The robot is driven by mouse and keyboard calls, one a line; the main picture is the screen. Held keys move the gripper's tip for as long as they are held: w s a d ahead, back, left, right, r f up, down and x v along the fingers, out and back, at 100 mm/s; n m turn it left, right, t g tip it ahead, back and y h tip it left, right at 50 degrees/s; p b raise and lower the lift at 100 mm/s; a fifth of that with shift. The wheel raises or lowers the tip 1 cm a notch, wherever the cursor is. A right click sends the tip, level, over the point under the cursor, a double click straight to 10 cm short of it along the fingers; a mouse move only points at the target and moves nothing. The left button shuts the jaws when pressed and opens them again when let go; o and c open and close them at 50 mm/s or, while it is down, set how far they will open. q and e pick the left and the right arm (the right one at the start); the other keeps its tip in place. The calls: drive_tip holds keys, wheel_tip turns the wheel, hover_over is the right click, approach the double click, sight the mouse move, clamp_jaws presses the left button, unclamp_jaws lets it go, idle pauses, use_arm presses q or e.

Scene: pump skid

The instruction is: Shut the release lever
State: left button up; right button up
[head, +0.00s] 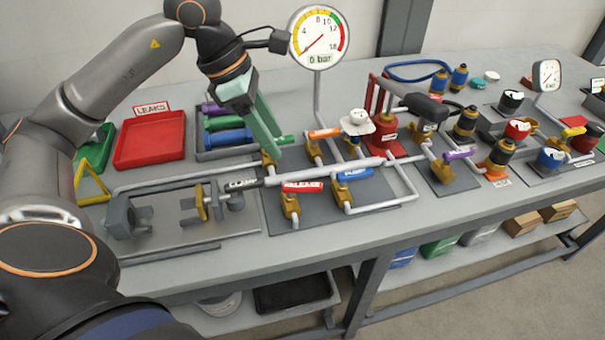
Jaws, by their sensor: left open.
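The release lever (302,186) is a red handle with a white RELEASE label, on a brass valve (290,207) at the front left of the pipe plate. The handle lies level, pointing right from its valve. My left gripper (272,148) has pale green fingers pointing down. It is open, above and behind the release lever, near a green handle (285,140), and apart from the release lever. Whether its fingers touch the green handle, I cannot tell. My right gripper is not in view.
The blue PUMP lever (354,174) is just right of the release lever. An orange lever (324,133) is behind. The gauge (319,37) reads 0 bar. A red LEAKS tray (150,140) stands left.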

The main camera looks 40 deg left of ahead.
sight(303, 185)
use_arm(q)
drive_tip(key=x, duration=1.1)
drive_tip(key=shift+d+f, duration=0.15)
drive_tip(key=shift+f, duration=0.05)
clamp_jaws()
